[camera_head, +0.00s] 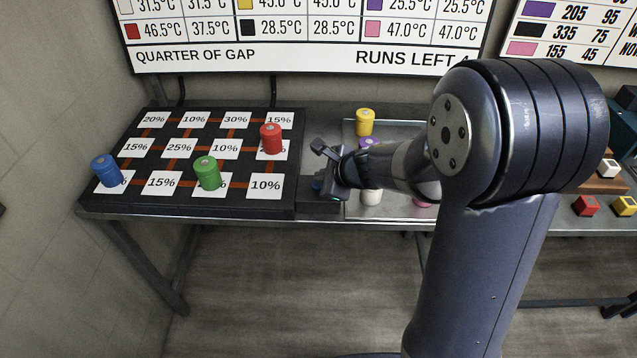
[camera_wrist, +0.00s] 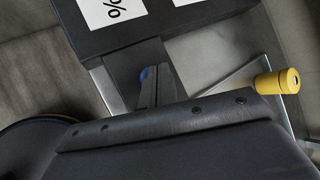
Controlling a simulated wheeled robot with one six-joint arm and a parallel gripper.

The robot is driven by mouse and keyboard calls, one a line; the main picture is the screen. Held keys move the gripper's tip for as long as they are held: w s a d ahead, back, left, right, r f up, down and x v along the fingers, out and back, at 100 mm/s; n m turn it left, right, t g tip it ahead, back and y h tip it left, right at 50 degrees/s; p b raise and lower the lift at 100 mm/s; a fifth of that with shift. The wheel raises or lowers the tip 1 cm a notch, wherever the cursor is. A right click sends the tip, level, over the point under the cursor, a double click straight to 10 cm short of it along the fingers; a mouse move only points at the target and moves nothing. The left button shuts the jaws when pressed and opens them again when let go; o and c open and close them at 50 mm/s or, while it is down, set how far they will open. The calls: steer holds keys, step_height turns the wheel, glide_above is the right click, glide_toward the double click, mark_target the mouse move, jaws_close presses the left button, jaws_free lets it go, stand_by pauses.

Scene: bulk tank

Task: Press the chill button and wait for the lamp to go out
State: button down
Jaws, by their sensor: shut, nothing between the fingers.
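I cannot make out a chill button or a lamp in either view; my arm covers part of the bench. My gripper (camera_head: 328,182) is shut and empty, beside the right edge of the black board and left of a metal tray. In the wrist view my gripper (camera_wrist: 150,80) shows as dark fingers near the board's edge, with a blue patch by the tip.
The black board (camera_head: 228,120) has percentage labels and blue (camera_head: 106,170), green (camera_head: 207,172) and red (camera_head: 271,138) cylinders. The tray (camera_head: 410,128) holds a yellow cylinder (camera_head: 365,122) and others partly hidden by my arm. Coloured blocks (camera_head: 586,206) sit at right. A wall chart (camera_head: 300,45) hangs behind.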

steer(key=shift+f+b, duration=0.45)
steer(key=shift+f, duration=0.05)
steer(key=shift+r, duration=0.15)
stand_by(0.4)
steer(key=shift+r+p, duration=0.8)
steer(key=shift+p, duration=0.05)
step_height(320, 180, up, 5)
steer(key=p, duration=0.4)
steer(key=shift+r+p, duration=0.1)
steer(key=shift+p, duration=0.25)
steer(key=shift+s, duration=0.1)
